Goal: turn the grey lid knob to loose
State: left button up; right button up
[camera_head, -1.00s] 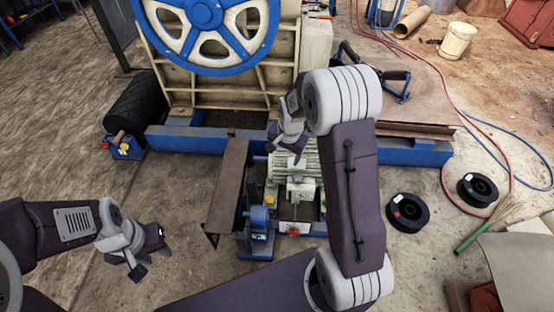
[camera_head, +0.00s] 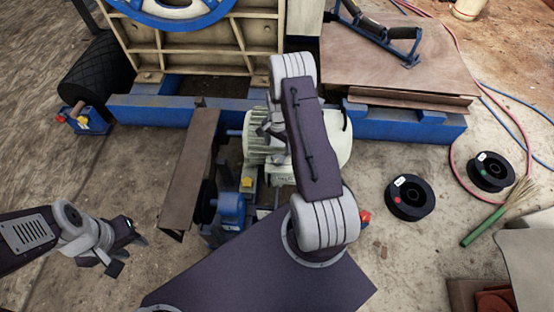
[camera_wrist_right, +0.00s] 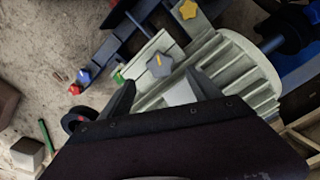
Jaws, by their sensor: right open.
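The grey lid knob (camera_wrist_right: 159,65), star-shaped with an orange mark, sits on a pale lid (camera_wrist_right: 150,57) beside the finned motor in the right wrist view. My right gripper (camera_wrist_right: 163,90) is open, its fingers apart on the near side of the knob, not closed on it. In the head view my right gripper (camera_head: 266,132) is over the motor (camera_head: 338,138), partly hidden by my arm; I cannot make out the knob there. My left gripper (camera_head: 128,247) is open and empty over bare floor at the left.
A yellow star knob (camera_wrist_right: 188,9), a blue knob (camera_wrist_right: 84,76) and a red knob (camera_wrist_right: 75,89) are nearby. A brown guard plate (camera_head: 192,170) stands left of the motor. A blue frame beam (camera_head: 400,124) runs behind. Black spools (camera_head: 411,197) lie on the floor at right.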

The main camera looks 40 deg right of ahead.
aim_at(278, 158)
notch_tip(278, 158, down, 9)
jog(key=b, duration=0.3)
jog(key=shift+b, duration=0.35)
jog(key=shift+r, duration=0.1)
jog(key=c, duration=1.4)
jog(key=shift+o, duration=0.2)
